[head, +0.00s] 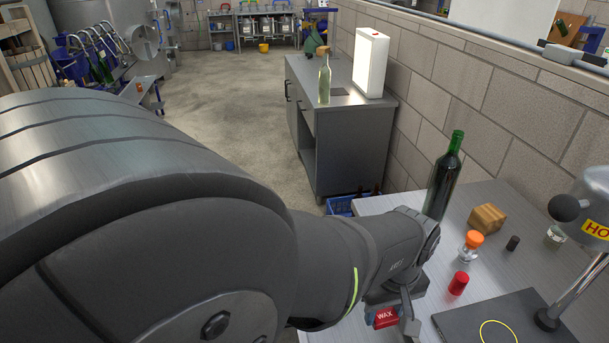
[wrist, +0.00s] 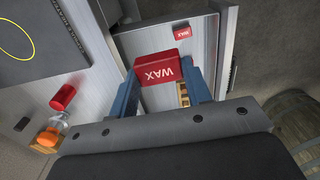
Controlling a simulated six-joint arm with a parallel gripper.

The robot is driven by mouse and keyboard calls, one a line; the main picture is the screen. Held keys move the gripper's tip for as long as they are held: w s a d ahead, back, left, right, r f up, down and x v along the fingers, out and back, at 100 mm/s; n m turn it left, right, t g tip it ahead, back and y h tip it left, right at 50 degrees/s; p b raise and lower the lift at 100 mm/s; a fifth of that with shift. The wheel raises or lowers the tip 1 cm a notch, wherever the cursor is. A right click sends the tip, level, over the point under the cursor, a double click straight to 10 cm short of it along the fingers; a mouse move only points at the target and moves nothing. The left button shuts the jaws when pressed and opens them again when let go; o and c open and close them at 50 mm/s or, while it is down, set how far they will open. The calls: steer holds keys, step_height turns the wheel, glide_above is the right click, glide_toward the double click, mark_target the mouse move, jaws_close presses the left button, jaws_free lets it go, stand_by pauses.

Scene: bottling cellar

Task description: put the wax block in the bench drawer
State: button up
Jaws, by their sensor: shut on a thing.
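The red wax block (wrist: 164,69), lettered WAX in white, is between the fingers of my gripper (wrist: 160,88) in the wrist view. My gripper is shut on it. In the head view the wax block (head: 386,317) shows low beside the bench edge, partly covered by my gripper (head: 396,312). Behind the block in the wrist view is the bench drawer (wrist: 205,55), which looks pulled open. A small red WAX piece or label (wrist: 183,33) and a yellowish item (wrist: 183,94) show there. The block and my fingers hide part of the drawer.
On the bench (head: 395,205) are a dark green bottle (head: 443,180), a wooden block (head: 487,218), an orange-capped jar (head: 469,245), a red cylinder (head: 458,283) and a dark mat (head: 500,318). A blue crate (head: 341,205) stands beyond the bench. A barrel (wrist: 298,117) is at the wrist view's right.

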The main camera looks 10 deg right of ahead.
step_height(320, 180, down, 14)
steer(key=w+a+f, duration=0.2)
steer(key=w, duration=0.1)
steer(key=w+a+f, duration=0.1)
steer(key=w+f, duration=0.1)
steer(key=w, duration=0.1)
steer(key=w+a+f, duration=0.2)
steer(key=w+f, duration=0.1)
steer(key=w, duration=0.1)
steer(key=shift+w+a+f, duration=0.1)
steer(key=shift+a, duration=0.25)
steer(key=shift+f, duration=2)
steer(key=o, duration=0.6)
steer(key=shift+f, duration=0.15)
steer(key=o, duration=0.4)
steer(key=shift+o, duration=0.2)
step_height(320, 180, up, 12)
steer(key=shift+r, duration=0.2)
steer(key=shift+f, duration=0.15)
